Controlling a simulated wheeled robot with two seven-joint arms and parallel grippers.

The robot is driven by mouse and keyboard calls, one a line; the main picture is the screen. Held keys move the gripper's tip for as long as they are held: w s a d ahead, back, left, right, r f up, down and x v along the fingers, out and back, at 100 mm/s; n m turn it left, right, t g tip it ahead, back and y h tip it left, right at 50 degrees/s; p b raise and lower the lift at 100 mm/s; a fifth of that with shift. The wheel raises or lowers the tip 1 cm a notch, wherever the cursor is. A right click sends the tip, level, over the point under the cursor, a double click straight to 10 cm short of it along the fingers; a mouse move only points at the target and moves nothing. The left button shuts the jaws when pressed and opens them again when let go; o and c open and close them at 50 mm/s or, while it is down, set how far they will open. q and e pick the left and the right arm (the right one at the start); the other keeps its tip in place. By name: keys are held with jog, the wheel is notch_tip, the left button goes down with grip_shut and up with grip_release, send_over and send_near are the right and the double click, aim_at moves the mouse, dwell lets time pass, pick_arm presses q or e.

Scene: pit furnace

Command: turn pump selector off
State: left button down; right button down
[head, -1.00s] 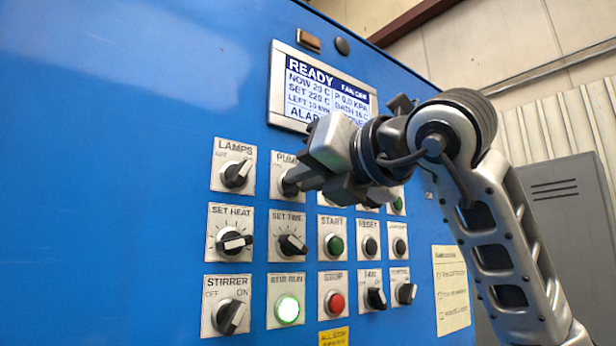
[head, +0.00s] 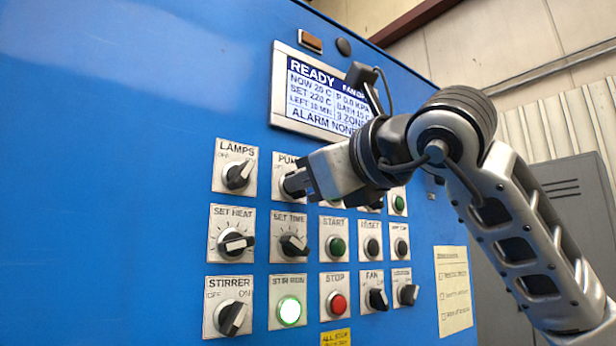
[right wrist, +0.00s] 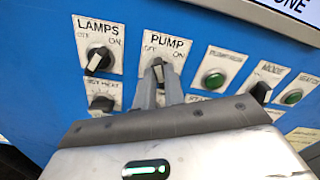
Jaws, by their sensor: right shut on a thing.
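The pump selector (right wrist: 158,70) is a knob on a white plate marked PUMP, with OFF at left and ON at right, in the right wrist view. In the head view its plate (head: 286,161) is largely covered by my gripper. My right gripper (head: 296,185) is at the knob, its fingers shut on it; the fingers also show in the right wrist view (right wrist: 160,88). The fingers hide much of the knob, so its exact pointing is hard to tell. My left gripper is not in view.
The lamps selector (head: 237,175) is just left of the pump plate. Below are the set heat knob (head: 236,242), set time knob (head: 293,244) and start button (head: 336,246). A display (head: 318,95) reading READY sits above. A lit green stirrer button (head: 289,311) is lower down.

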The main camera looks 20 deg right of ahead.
jog(key=shift+n, duration=0.5)
jog(key=c, duration=1.5)
grip_release()
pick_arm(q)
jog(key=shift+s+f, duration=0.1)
pick_arm(e)
jog(key=shift+s, duration=0.15)
pick_arm(q)
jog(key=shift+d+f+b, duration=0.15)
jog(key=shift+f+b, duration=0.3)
jog(key=shift+b, duration=1)
pick_arm(e)
jog(key=shift+v, duration=7.9)
jog(key=shift+r, duration=0.1)
